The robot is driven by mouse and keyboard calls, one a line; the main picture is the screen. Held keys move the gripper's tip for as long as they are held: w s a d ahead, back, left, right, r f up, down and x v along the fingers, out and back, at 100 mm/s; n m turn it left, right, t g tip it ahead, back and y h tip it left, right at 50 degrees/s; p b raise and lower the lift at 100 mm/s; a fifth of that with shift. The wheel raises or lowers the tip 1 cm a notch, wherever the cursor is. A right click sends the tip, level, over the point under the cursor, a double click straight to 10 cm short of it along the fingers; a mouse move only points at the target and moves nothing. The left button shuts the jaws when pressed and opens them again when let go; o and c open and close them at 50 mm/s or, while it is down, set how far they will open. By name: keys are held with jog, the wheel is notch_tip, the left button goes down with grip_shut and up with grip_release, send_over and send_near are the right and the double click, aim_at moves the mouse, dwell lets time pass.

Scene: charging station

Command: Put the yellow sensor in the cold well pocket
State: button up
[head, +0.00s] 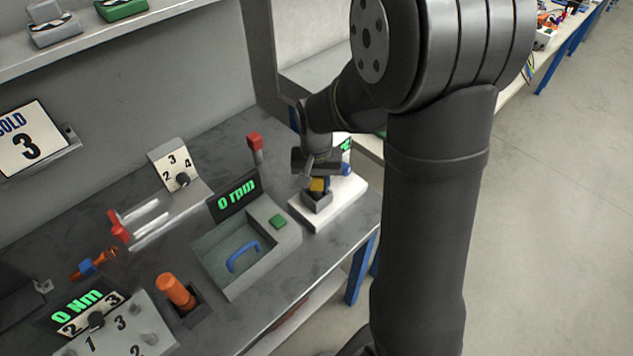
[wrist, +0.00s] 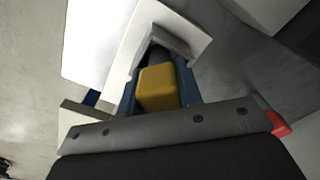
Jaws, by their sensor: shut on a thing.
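The yellow sensor (head: 317,185) is a small block held by my gripper (head: 317,180) over a grey square pocket (head: 318,203) on a white base at the bench's right end. In the wrist view the yellow sensor (wrist: 158,88) sits between the blue fingers of my gripper (wrist: 160,85), which are shut on it. The grey pocket wall (wrist: 165,40) shows just beyond the sensor. I cannot tell whether the sensor's lower end is inside the pocket. My wrist hides part of the display behind it.
A red-topped post (head: 255,145) stands behind. An orange cylinder (head: 175,291) and a dial panel are at the front left.

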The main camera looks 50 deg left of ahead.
jog(key=shift+s+d+f, duration=0.1)
jog(key=shift+d+f, duration=0.1)
jog(key=shift+f, duration=0.5)
jog(key=o, duration=0.9)
jog(key=shift+o, duration=0.4)
jog(key=r, duration=1.3)
jog(key=shift+a+r, duration=0.2)
jog(key=shift+f, duration=0.1)
notch_tip(320, 180, down, 12)
jog(key=shift+r, duration=0.1)
